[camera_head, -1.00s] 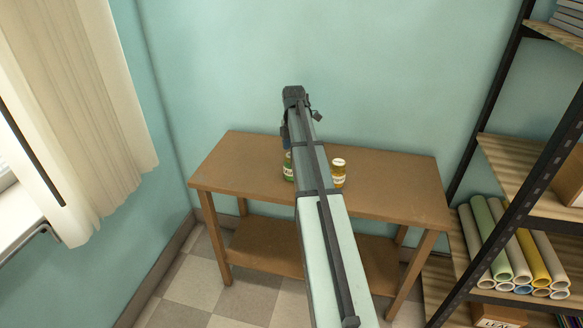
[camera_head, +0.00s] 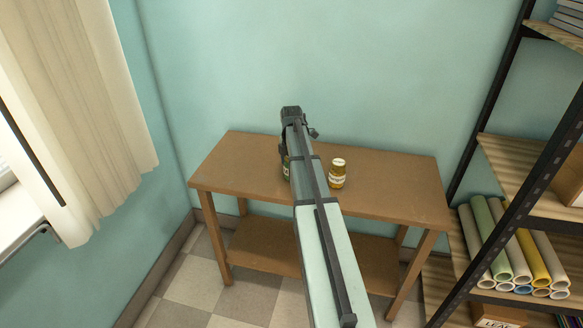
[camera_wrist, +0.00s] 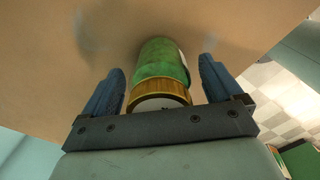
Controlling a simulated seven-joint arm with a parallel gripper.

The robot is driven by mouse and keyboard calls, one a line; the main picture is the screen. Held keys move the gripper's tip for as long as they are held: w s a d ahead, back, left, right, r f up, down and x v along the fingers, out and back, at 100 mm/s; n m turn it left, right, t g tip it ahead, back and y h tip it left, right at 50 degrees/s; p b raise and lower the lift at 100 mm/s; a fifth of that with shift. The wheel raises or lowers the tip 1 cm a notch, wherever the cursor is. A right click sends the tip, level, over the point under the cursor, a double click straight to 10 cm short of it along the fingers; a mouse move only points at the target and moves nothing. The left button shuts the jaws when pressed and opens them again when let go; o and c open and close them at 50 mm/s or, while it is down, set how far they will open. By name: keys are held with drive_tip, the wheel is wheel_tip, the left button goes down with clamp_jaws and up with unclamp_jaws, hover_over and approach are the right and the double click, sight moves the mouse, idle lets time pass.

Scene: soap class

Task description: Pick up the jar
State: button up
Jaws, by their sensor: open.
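A green jar (camera_wrist: 160,65) with a gold-brown lid and a pale label shows in the wrist view, between the two blue-grey fingers of my gripper (camera_wrist: 162,66). The fingers are apart, with a visible gap on each side of the jar. In the head view my arm hides most of this green jar (camera_head: 286,171); only a sliver shows at the arm's left edge. A second jar, yellow-amber with a pale label (camera_head: 338,174), stands upright on the table to the right of my arm.
The brown wooden table (camera_head: 395,180) has a lower shelf and stands against the teal wall. Its top is clear at left and right. A dark-framed shelf unit (camera_head: 510,160) with rolled tubes stands at the right. A curtain (camera_head: 75,110) hangs at the left.

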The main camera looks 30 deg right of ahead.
drive_tip(key=c, duration=1.3)
drive_tip(key=shift+r, duration=0.1)
drive_tip(key=shift+c, duration=0.2)
